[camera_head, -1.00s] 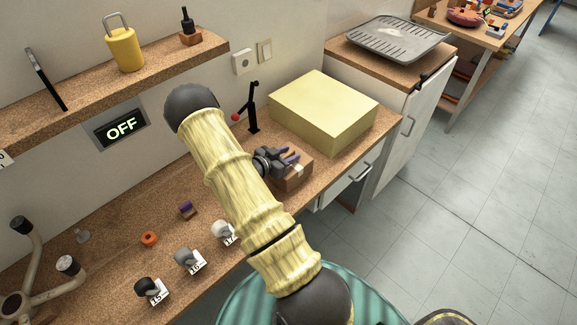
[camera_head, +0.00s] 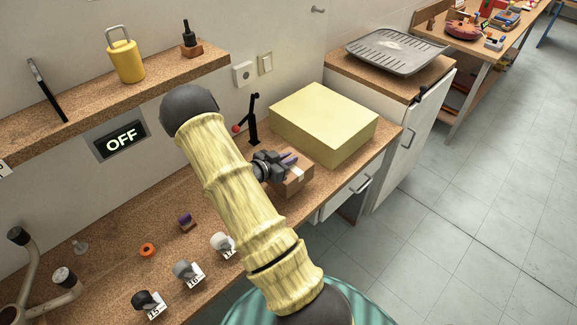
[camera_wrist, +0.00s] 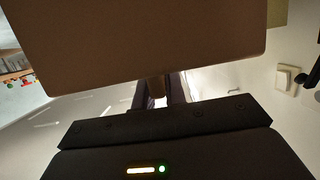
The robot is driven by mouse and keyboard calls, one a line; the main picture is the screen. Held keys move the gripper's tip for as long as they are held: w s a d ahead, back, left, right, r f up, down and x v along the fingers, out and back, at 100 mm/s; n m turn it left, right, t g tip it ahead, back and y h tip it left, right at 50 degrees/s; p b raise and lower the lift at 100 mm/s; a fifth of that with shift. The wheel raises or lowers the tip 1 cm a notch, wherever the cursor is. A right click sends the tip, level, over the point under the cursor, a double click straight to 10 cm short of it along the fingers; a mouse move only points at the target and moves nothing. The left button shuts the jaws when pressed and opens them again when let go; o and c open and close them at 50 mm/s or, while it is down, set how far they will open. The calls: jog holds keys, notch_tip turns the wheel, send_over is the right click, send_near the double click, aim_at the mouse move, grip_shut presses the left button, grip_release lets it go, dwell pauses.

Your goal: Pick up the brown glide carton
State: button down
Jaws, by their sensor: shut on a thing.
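The brown glide carton (camera_head: 293,179) is a small cardboard box with a pale label, near the front edge of the cork-topped bench. My gripper (camera_head: 287,161) is shut on the carton from its upper left side. In the wrist view the carton (camera_wrist: 145,40) fills the upper middle as a large brown face, close to the camera. The gripper's fingers (camera_wrist: 160,92) show only partly below it. I cannot tell whether the carton is touching the bench or slightly above it.
A large pale yellow block (camera_head: 324,120) stands just behind the carton. A black stand with a red ball (camera_head: 252,120) is behind my gripper. Several casters (camera_head: 188,271) with number cards sit at the front left. A cork shelf (camera_head: 150,90) overhangs the back.

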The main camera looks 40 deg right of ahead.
notch_tip(320, 180, up, 6)
jog(key=shift+r+b, duration=0.25)
jog(key=shift+b, duration=0.05)
dwell(0.6)
